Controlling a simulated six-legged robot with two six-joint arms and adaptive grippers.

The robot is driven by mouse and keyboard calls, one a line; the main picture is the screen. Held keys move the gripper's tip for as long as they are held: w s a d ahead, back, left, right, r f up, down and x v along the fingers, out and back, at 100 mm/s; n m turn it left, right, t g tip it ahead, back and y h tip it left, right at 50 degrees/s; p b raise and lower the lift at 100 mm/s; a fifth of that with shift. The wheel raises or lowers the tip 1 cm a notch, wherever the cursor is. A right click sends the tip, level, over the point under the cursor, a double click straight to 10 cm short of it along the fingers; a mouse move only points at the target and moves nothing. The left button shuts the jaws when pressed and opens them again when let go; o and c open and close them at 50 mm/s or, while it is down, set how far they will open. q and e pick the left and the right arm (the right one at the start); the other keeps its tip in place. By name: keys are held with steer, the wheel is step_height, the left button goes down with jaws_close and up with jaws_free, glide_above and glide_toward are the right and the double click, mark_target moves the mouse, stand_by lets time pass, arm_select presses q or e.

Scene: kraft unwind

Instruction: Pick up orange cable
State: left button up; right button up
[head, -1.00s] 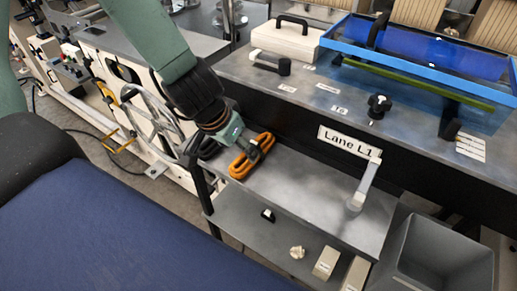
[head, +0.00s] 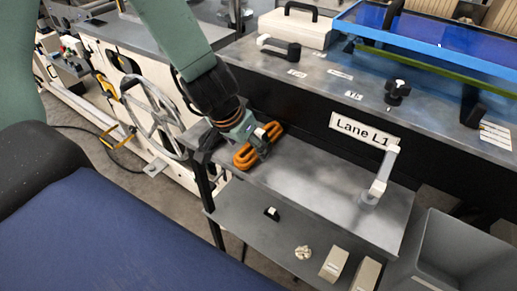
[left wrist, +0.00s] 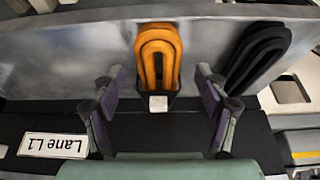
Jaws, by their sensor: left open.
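The orange cable (head: 248,157) is a coiled loop lying on the grey shelf (head: 318,186) at its left end. In the left wrist view the orange cable (left wrist: 158,52) lies between my open fingers, its near end by a small white tag (left wrist: 158,103). My left gripper (head: 258,143) is open over the cable and hides part of it in the head view. In the left wrist view the fingers of the left gripper (left wrist: 160,88) stand apart on both sides, with gaps to the cable. My right gripper is not in view.
A black coiled cable (left wrist: 255,57) lies beside the orange one. A "Lane L1" sign (head: 361,130) and a pale upright post (head: 383,172) stand to the right. A grey bin (head: 450,250) is at the lower right. The shelf's middle is clear.

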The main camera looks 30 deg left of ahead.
arm_select(q)
steer(key=shift+d+b+x, duration=0.2)
steer(key=shift+b+x, duration=0.3)
steer(key=shift+x, duration=0.45)
steer(key=shift+a+r, duration=0.1)
steer(key=shift+a, duration=0.15)
steer(key=shift+s, duration=0.1)
steer(key=shift+c, duration=0.7)
steer(key=shift+d, duration=0.25)
steer(key=c, duration=0.4)
steer(key=shift+a, duration=0.15)
steer(key=c, duration=0.5)
steer(key=shift+c, duration=1)
steer(key=shift+r, duration=0.1)
